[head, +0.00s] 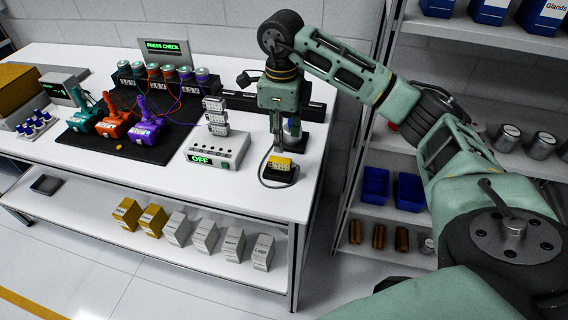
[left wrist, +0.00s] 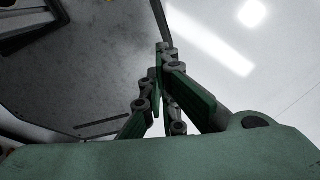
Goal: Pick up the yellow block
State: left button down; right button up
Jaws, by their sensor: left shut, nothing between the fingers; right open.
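The yellow block (head: 281,163) sits on a small black base with a dark cable, near the right end of the white worktable (head: 165,180). My right gripper (head: 284,130) points down above the block, open and apart from it. Its fingertips are small and partly lost against dark items behind. My left gripper (left wrist: 163,50) shows only in the left wrist view, with its fingers together and nothing between them. The yellow block cannot be made out for sure in that view.
A grey box reading OFF (head: 217,152) with a stack of grey modules (head: 215,116) stands left of the block. Teal, orange and purple (head: 144,131) devices stand on a black mat. A shelf rack (head: 385,215) with blue bins is at the right.

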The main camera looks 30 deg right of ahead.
aim_at(278, 159)
jog(key=f, duration=0.2)
jog(key=f+p, duration=0.1)
jog(key=shift+w+a+f, duration=0.2)
jog(key=shift+w+a, duration=0.1)
jog(key=shift+w, duration=0.05)
notch_tip(278, 159, down, 2)
jog(key=shift+a+f+p, duration=0.15)
jog(key=shift+f+p, duration=0.05)
jog(key=shift+p, duration=0.55)
notch_tip(278, 159, down, 2)
jog(key=shift+f, duration=0.1)
jog(key=c, duration=0.7)
grip_shut()
pick_arm(q)
jog(key=shift+t, duration=0.4)
jog(key=w+r, duration=0.1)
jog(key=w, duration=0.1)
jog(key=w+a+r, duration=0.1)
jog(key=w+r, duration=0.1)
jog(key=shift+w+a, duration=0.15)
jog(key=shift+w, duration=0.05)
